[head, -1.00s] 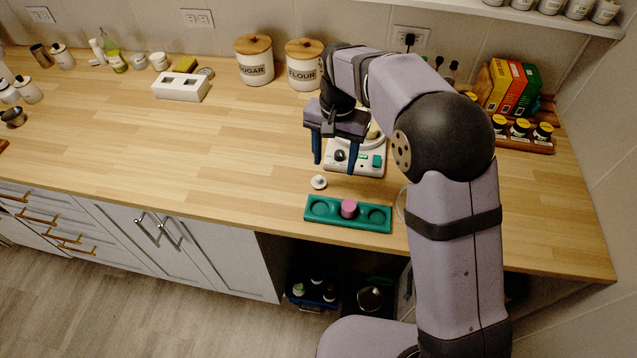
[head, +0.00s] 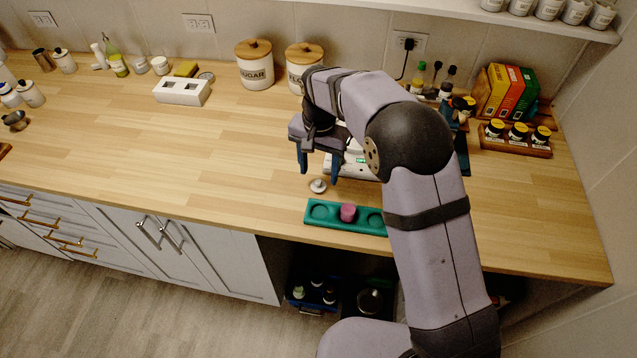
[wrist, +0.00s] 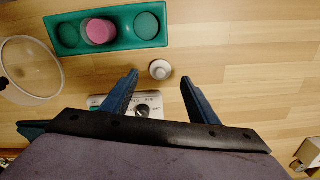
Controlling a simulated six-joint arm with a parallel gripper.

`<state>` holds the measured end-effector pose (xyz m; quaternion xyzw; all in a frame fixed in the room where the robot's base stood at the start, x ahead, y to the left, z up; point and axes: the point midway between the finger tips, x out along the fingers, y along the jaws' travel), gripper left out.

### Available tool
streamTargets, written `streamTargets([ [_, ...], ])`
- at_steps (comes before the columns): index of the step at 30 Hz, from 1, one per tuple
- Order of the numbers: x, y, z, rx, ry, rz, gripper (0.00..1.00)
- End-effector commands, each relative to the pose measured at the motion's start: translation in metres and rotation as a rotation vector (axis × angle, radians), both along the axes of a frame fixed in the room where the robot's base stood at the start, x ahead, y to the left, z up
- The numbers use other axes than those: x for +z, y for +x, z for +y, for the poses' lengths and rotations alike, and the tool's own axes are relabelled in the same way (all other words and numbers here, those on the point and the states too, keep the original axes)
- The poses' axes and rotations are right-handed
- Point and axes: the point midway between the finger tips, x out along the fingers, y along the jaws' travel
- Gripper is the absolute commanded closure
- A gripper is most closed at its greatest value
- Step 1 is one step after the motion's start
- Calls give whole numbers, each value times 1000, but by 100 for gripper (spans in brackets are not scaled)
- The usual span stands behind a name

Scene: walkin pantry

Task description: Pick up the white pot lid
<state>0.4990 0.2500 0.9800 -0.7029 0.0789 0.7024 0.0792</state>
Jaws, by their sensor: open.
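The white pot lid (head: 318,186) is a small round disc with a knob on top. It lies on the wooden counter just behind the green tray's left part. In the wrist view the lid (wrist: 160,69) shows whole, in line with the gap between my fingertips. My gripper (head: 320,171) is open and empty, its blue fingers pointing down above the counter near the lid. In the wrist view my gripper's fingertips (wrist: 159,76) are spread to either side of the lid, apart from it. Their exact height above it is hard to tell.
The green tray (head: 325,222) holds a pink cylinder (head: 348,212). A white scale (wrist: 142,104) stands behind the lid, partly hidden by my gripper. A clear round lid (wrist: 32,70) lies beside the tray. The counter left of the lid is clear.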

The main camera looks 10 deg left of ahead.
Motion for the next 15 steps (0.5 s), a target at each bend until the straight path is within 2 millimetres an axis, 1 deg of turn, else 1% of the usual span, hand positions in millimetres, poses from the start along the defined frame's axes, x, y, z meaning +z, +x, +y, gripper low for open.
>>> streamTargets([
  [6, -26, -2, 1, 0, -2, 4, 46],
  [9, -34, -2, 1, 0, -2, 2, 46],
  [15, -40, -1, 1, 0, 0, 0, 46],
])
